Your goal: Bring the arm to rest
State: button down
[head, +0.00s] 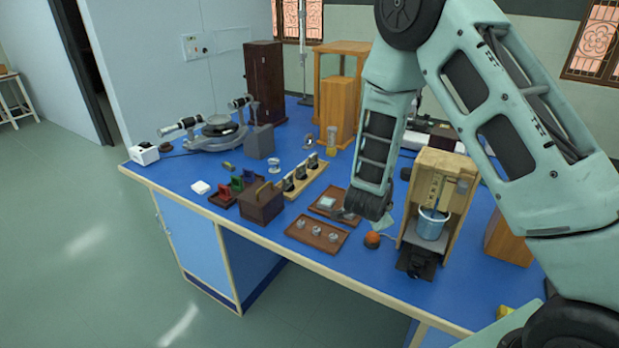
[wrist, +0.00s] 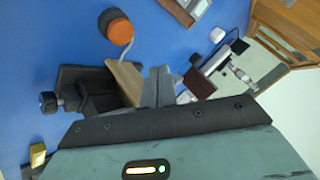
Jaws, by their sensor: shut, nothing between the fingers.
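My arm reaches in from the right in the head view and bends down over the blue bench (head: 300,262). My gripper (wrist: 159,84) shows in the wrist view as two grey fingers close together, shut and empty. In the head view the dark wrist end hangs low over the bench, between a brown tray and an open wooden case (head: 408,228); the fingers are hard to make out there. In the wrist view the fingers overlap the pale edge of a wooden part, with an orange-topped round object (wrist: 121,32) beyond; I cannot tell whether they touch anything.
A blue beaker (head: 432,224) stands in the wooden case. A spectrometer (head: 215,133) stands at the back left. Floor at left is clear.

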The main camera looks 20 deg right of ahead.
jog(key=s+a+r+n+y, duration=0.3)
jog(key=a+n, duration=0.1)
jog(key=a, duration=0.4)
jog(key=s+a+r+n+g+y, duration=0.1)
jog(key=s+a+r+n+y, duration=0.2)
jog(key=a, duration=0.5)
jog(key=s+a+r+n+y, duration=0.2)
jog(key=a+r+n+y, duration=0.15)
jog(key=a, duration=0.35)
jog(key=s+a+r+n+g, duration=0.3)
jog(key=s+a+r+n, duration=0.2)
jog(key=s+n, duration=0.4)
jog(key=s+d+r+n+g+h, duration=0.2)
jog(key=s+n, duration=0.4)
jog(key=s, duration=0.7)
jog(key=shift+d+r, duration=0.35)
jog(key=shift+r, duration=0.2)
